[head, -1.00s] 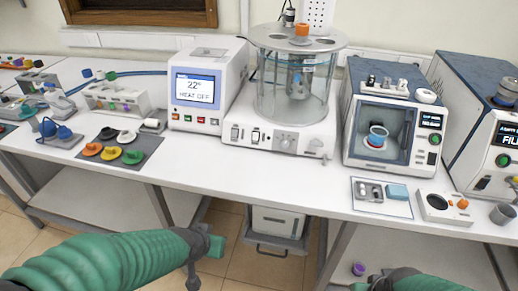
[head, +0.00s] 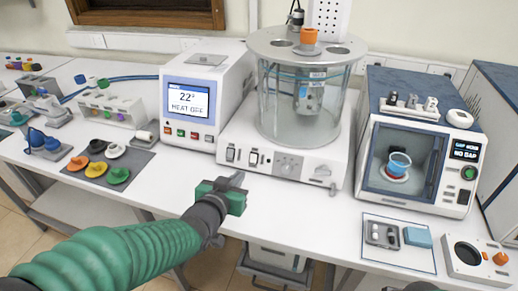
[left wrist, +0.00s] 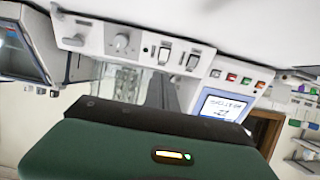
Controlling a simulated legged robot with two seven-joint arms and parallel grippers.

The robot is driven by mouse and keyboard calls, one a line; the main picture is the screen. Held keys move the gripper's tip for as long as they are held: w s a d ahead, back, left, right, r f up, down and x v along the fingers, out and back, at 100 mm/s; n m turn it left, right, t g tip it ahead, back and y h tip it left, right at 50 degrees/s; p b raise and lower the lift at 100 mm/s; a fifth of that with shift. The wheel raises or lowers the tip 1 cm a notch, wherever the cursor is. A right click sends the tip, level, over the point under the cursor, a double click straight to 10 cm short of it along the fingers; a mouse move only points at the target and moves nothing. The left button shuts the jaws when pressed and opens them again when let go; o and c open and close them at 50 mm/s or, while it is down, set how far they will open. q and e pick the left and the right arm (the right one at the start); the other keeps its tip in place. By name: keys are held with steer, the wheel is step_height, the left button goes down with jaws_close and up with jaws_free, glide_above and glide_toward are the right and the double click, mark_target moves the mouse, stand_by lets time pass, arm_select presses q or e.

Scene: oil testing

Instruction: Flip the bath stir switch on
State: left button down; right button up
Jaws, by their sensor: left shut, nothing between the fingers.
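The glass bath (head: 300,105) stands on a white base with a front panel. The panel carries two dark-and-white rocker switches, a left one (head: 230,155) and a right one (head: 253,159), beside a round knob (head: 288,166). Their labels and on/off positions are too small to read. In the left wrist view the panel is upside down, with the switches (left wrist: 165,54) and (left wrist: 191,61) beyond the fingertips. My left gripper (head: 238,179) is shut and empty, in front of and below the switches, apparently apart from them. My right gripper is not visible.
A heater unit with a screen (head: 188,97) stands left of the bath. A boxy tester (head: 408,160) stands to the right. Coloured caps lie on a grey mat (head: 75,165) at the left. The bench front (head: 300,200) below the panel is clear.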

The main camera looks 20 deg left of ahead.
arm_select(q)
glide_toward(253, 156)
steer(key=x, duration=0.6)
steer(key=shift+w+f+b, duration=0.2)
steer(key=shift+w+b, duration=0.1)
steer(key=shift+b, duration=0.1)
steer(key=shift+w, duration=0.2)
steer(key=shift+d, duration=0.1)
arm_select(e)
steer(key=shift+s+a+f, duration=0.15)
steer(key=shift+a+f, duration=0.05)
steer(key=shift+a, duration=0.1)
